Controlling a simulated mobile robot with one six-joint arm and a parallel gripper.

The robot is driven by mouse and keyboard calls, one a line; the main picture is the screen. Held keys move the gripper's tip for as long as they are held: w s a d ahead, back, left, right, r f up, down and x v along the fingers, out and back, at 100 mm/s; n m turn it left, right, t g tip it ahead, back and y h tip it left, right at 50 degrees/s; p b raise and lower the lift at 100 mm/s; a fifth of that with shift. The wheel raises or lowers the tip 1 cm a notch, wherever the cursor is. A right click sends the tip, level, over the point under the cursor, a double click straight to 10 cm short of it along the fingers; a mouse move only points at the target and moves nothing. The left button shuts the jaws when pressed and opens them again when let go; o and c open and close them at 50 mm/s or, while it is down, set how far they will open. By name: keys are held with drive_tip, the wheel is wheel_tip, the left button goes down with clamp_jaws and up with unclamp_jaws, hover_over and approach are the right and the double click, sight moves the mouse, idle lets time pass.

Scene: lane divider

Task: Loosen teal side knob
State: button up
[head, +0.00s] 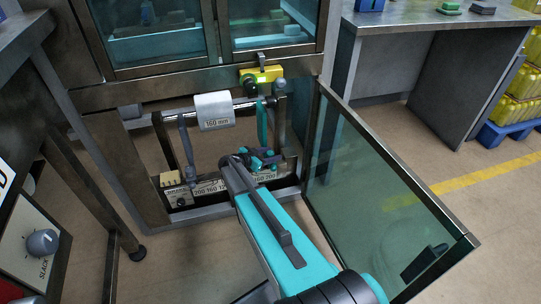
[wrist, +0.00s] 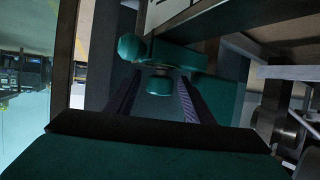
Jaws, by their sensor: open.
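In the wrist view, a dark teal round knob (wrist: 160,84) projects from a teal block (wrist: 178,54). A rounder teal knob (wrist: 128,46) sits at the block's left end. My gripper (wrist: 158,92) is open, with one finger on each side of the middle knob; I cannot tell whether either finger touches it. In the head view, my gripper (head: 250,160) is low inside the open machine, beside the teal clamp parts (head: 264,154) at the foot of the upright teal plate (head: 262,122). My wrist hides part of the clamp there.
A scale rail (head: 212,187) with printed numbers runs along the bottom. Above hang a white "160 mm" cylinder (head: 214,110) and a yellow block (head: 262,75). A glass door (head: 370,190) stands open right of my arm. A SLACK dial (head: 42,243) is at lower left.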

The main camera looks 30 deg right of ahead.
drive_tip(key=c, duration=1.1)
drive_tip(key=shift+o, duration=0.2)
drive_tip(key=shift+s+f+n+t+b, duration=0.2)
drive_tip(key=shift+n+t+b, duration=0.55)
drive_tip(key=shift+b, duration=0.95)
drive_tip(key=shift+t+y+b, duration=0.3)
drive_tip(key=shift+t+b, duration=0.05)
drive_tip(key=shift+b, duration=0.1)
drive_tip(key=n+t+y+b, duration=0.2)
drive_tip(key=n+t+b, duration=0.2)
drive_tip(key=b, duration=0.3)
drive_tip(key=shift+w+r+n+t+y+b, duration=0.1)
drive_tip(key=shift+n+t+y+b, duration=0.65)
drive_tip(key=shift+n+b, duration=0.3)
drive_tip(key=shift+w+n+t+y, duration=0.1)
drive_tip(key=shift+n+t+y, duration=0.4)
drive_tip(key=shift+t+y, duration=0.05)
drive_tip(key=shift+r+n+y+p, duration=0.1)
drive_tip(key=shift+n+y+p, duration=0.25)
drive_tip(key=shift+p, duration=0.3)
